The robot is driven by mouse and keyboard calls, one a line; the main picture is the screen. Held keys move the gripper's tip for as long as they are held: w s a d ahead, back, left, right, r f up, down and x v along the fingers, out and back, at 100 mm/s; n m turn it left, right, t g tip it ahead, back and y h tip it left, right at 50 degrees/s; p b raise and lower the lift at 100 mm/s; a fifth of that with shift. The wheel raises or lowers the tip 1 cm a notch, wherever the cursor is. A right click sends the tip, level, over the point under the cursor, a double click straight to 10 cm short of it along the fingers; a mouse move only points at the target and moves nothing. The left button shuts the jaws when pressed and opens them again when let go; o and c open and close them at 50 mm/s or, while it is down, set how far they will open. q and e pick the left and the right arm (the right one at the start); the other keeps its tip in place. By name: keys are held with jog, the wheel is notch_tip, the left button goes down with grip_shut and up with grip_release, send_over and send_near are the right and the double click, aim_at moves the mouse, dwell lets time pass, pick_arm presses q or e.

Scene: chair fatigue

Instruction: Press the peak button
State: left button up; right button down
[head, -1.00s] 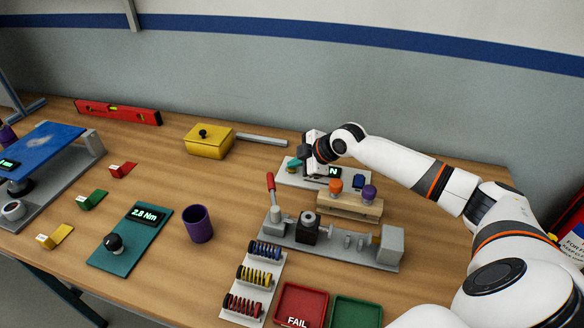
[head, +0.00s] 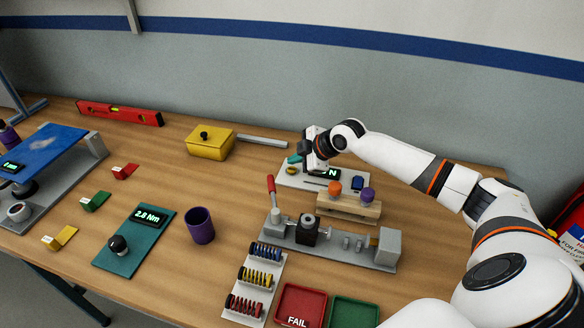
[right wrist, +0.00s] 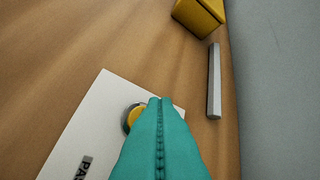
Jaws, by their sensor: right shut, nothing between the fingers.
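A pale plate (head: 290,179) with a dark display (head: 331,174) showing "N" lies at the back right of the table. In the right wrist view the plate (right wrist: 94,120) bears a yellow round button (right wrist: 133,117) in a metal ring, partly hidden by my fingers. No label reading "peak" can be made out. My right gripper (head: 293,160) is over the plate's far left part, its teal fingers shut and empty. In the right wrist view the fingertips (right wrist: 160,101) overlap the button's right side; I cannot tell whether they touch it. My left gripper is out of view.
A wooden block with orange and purple knobs (head: 348,205) stands just in front of the plate. A grey fixture with a red lever (head: 271,190) is nearer. A yellow box (head: 210,146) and grey bar (head: 262,141) lie to the left.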

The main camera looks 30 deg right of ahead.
notch_tip(320, 180, up, 4)
jog(key=p, duration=0.3)
jog(key=shift+r, duration=0.25)
dwell(0.6)
